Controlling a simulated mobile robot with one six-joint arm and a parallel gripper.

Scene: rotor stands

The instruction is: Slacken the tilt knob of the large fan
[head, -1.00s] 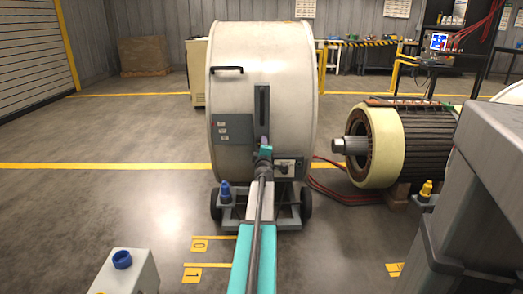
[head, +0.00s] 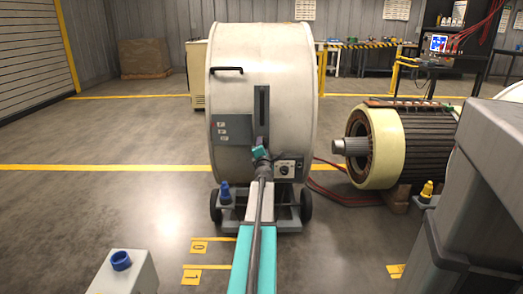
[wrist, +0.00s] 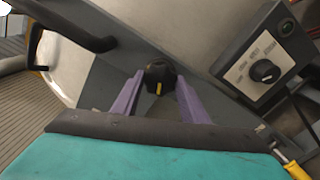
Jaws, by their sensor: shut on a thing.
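The large fan (head: 287,85) is a pale drum on a wheeled base, straight ahead in the head view. In the wrist view, its dark tilt knob (wrist: 160,73) with a yellow mark sits between the two purple fingers of my gripper (wrist: 160,88). The fingers are shut on the knob, one on each side. The fan surface looks tilted in this view. In the head view, my gripper (head: 260,148) reaches the fan's front below the dark vertical slot (head: 262,101) and hides the knob.
A dial panel (head: 289,170) is just right of my gripper; its dial also shows in the wrist view (wrist: 265,71). A black handle (head: 227,70) is higher on the drum. A large motor-like stator (head: 427,142) stands to the right.

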